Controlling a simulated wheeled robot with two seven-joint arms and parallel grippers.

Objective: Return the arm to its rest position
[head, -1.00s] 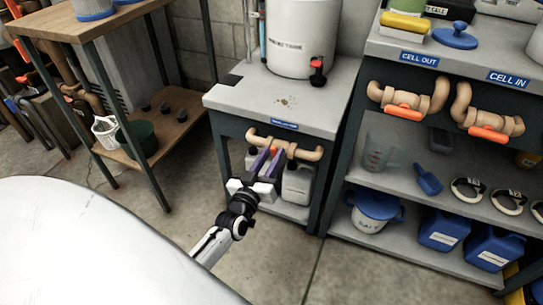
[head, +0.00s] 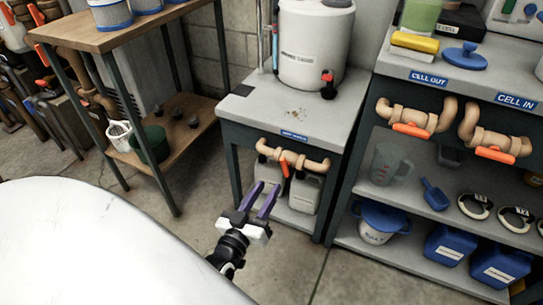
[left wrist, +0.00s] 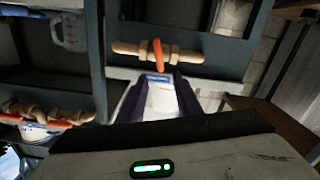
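My left gripper (head: 260,201) shows low in the middle of the head view, with its two purple-lined fingers apart and nothing between them. It is in front of and below the pipe with the orange valve handle (head: 284,168) on the small grey stand, and apart from it. In the left wrist view the open fingers (left wrist: 160,98) frame the stand's front, and the pipe (left wrist: 130,48) with its orange handle shows beyond the fingertips. My right gripper is in neither view.
The small stand (head: 246,112) carries a white tank (head: 313,45), with white jugs (head: 305,193) on its lower shelf. A wooden two-tier table (head: 185,135) stands left. A shelf unit with valves, blue jugs (head: 445,243) and a blue-lidded bucket (head: 377,222) stands right. Floor between is clear.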

